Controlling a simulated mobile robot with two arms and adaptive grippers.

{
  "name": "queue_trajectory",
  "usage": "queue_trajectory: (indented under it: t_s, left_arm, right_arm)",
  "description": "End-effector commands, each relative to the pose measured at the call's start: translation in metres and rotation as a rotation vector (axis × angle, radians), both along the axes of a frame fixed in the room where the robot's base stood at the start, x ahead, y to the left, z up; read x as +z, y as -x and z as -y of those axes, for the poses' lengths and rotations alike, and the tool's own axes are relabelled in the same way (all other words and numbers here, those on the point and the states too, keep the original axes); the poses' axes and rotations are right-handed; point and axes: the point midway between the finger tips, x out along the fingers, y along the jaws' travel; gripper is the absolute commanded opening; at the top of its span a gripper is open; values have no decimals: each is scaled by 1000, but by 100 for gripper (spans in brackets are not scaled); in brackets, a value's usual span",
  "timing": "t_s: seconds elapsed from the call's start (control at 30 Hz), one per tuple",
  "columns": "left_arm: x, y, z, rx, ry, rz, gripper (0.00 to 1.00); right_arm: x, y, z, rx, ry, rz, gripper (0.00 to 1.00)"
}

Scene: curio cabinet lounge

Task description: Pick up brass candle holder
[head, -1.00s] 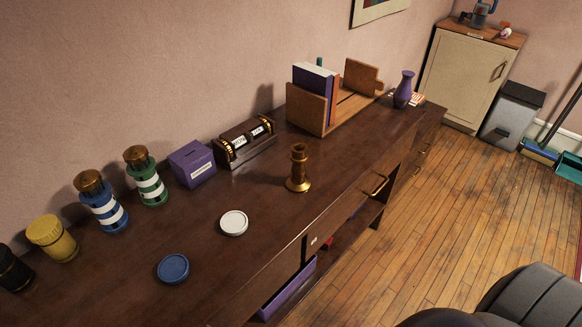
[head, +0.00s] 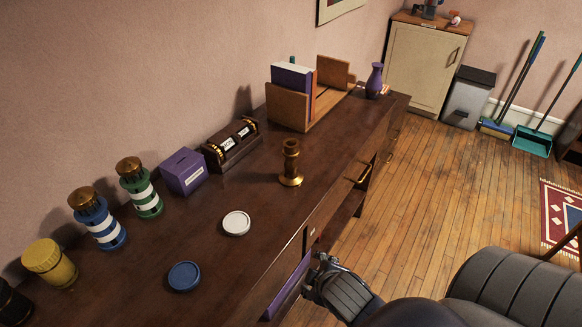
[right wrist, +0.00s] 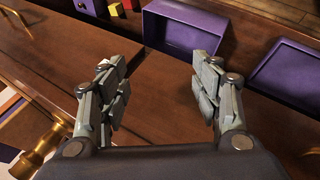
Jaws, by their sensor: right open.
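The brass candle holder (head: 291,166) stands upright on the dark wooden sideboard (head: 215,255), toward its front edge. A brass piece that looks like the same holder (right wrist: 52,136) shows at the lower left of the right wrist view, outside the fingers. My right gripper (head: 318,272) is at the front edge of the sideboard, nearer to me than the holder and apart from it. In the right wrist view its two fingers (right wrist: 158,88) are spread wide with nothing between them. My left gripper is not in view.
A white disc (head: 236,223) and a blue disc (head: 184,276) lie nearby. The surface around the holder is clear.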

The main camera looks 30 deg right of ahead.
Motion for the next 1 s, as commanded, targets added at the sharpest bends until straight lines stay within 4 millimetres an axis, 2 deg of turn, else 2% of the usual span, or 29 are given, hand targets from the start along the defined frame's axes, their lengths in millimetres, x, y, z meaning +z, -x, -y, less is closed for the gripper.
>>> queue_trajectory:
  t_s: [0.1, 0.17, 0.3, 0.5, 0.6, 0.7, 0.8, 1.0]
  left_arm:
    - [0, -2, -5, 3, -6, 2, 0]
    - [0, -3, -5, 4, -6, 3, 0]
    - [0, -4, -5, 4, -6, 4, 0]
    - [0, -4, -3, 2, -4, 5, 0]
    - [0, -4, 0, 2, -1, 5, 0]
    - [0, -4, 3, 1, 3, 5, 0]
    - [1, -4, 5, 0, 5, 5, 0]
    - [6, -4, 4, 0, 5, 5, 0]
  right_arm:
    - [32, -33, 34, 193, 274, 88, 59]
    - [49, -50, 49, 297, 435, 121, 59]
    - [94, -91, 78, 564, 883, 164, 59]
    - [146, -134, 89, 904, 1536, 120, 59]
    - [161, -147, 86, 1022, 1784, 77, 59]
    - [169, -154, 83, 1095, 1950, 40, 59]
    - [173, -160, 81, 1130, 2037, 19, 59]
    - [176, -185, 84, 1138, 2063, 13, 59]
